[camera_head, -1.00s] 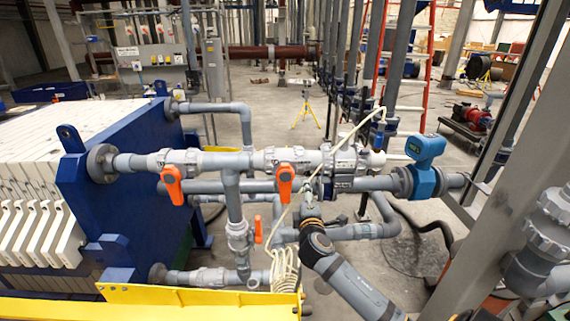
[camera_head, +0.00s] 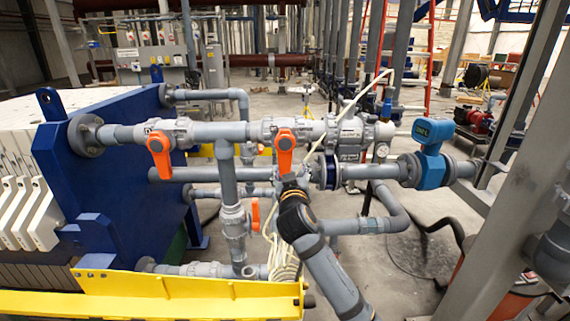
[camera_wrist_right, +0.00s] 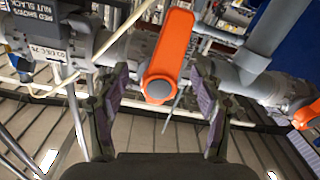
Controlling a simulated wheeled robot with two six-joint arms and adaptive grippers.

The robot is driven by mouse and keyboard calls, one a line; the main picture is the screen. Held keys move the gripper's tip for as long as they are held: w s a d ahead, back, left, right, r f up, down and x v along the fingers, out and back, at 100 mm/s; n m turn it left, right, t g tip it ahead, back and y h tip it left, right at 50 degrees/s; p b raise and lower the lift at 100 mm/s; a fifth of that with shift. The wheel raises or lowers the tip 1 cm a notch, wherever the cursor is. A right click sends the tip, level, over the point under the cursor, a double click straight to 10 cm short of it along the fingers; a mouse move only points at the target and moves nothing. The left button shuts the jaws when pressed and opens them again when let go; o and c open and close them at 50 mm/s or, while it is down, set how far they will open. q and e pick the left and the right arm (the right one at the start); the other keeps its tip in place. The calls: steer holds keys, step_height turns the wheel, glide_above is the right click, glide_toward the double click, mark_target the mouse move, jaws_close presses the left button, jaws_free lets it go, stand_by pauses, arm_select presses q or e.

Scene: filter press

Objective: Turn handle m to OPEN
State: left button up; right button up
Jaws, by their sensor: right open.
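An orange valve handle (camera_head: 285,152) hangs down from the upper grey pipe near the middle of the head view. It also shows large in the wrist view (camera_wrist_right: 168,50), with its round end low between my fingers. A second, similar orange handle (camera_head: 158,152) hangs farther left on the same pipe. I cannot read a label m on either. My right gripper (camera_wrist_right: 162,88) is open, one finger on each side of the middle handle, with gaps visible on both sides. In the head view it is just below that handle, partly hidden by my wrist. My left gripper is not in view.
A smaller orange handle (camera_head: 255,214) sits lower on a vertical pipe. A blue flow meter (camera_head: 432,153) is to the right. Looped pale hose (camera_head: 284,258) hangs near my wrist. The blue press plate (camera_head: 110,180) and yellow beam (camera_head: 180,295) lie left and below.

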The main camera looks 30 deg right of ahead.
mark_target(284, 161)
steer(key=w+m, duration=0.2)
steer(key=shift+w+a+f+m+b, duration=0.2)
steer(key=shift+w+m+b, duration=0.1)
steer(key=shift+m, duration=0.1)
steer(key=x, duration=0.5)
steer(key=shift+s+d+f, duration=0.1)
steer(key=shift+s+d, duration=0.15)
steer(key=shift+w+d, duration=0.1)
steer(key=shift+w, duration=0.25)
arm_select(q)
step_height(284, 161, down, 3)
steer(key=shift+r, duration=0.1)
